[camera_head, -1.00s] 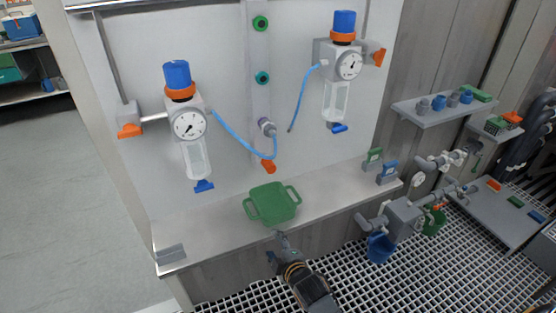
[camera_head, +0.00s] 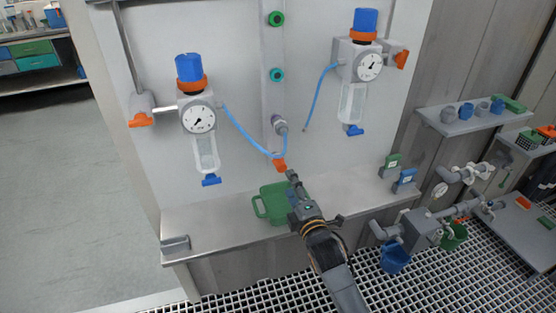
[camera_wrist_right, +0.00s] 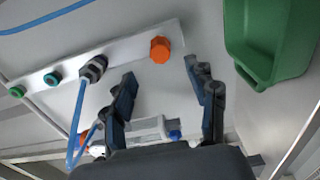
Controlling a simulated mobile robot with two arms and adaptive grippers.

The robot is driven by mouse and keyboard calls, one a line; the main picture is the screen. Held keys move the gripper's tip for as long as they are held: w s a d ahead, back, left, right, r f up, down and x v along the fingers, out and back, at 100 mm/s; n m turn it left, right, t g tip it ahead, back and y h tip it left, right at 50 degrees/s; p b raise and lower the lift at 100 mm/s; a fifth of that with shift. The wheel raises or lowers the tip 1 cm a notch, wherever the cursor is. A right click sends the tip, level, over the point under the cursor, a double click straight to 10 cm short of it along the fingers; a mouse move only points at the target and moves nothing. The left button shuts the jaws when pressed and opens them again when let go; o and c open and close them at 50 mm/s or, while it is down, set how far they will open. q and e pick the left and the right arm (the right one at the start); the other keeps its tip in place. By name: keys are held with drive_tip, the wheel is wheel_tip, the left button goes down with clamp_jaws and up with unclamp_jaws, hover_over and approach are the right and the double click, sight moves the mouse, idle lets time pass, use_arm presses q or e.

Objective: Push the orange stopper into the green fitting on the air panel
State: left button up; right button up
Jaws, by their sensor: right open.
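The orange stopper (camera_head: 279,164) sits at the lower end of the pale vertical strip on the air panel (camera_head: 235,120). It shows as an orange hexagonal piece in the wrist view (camera_wrist_right: 160,49). The green fitting (camera_head: 276,18) is a dark-centred ring at the top of the strip, and it also shows at the far left in the wrist view (camera_wrist_right: 17,92). My right gripper (camera_head: 294,182) is just below the stopper in the head view. In the wrist view its fingers (camera_wrist_right: 162,77) are apart and empty, with the stopper beyond them. My left gripper is not in view.
A teal fitting (camera_head: 277,75) and a grey fitting (camera_head: 279,124) with a blue hose are on the strip. Gauge units (camera_head: 198,119) (camera_head: 369,67) flank it. A green basket (camera_head: 266,206) stands on the shelf (camera_head: 225,217), partly hidden by my arm.

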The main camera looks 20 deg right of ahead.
sight(282, 169)
drive_tip(key=w+b, duration=0.3)
drive_tip(key=w, duration=0.4)
drive_tip(key=shift+a+b, duration=0.1)
drive_tip(key=shift+b, duration=0.2)
drive_tip(key=shift+w, duration=1)
idle(0.4)
drive_tip(key=shift+c, duration=0.5)
clamp_jaws()
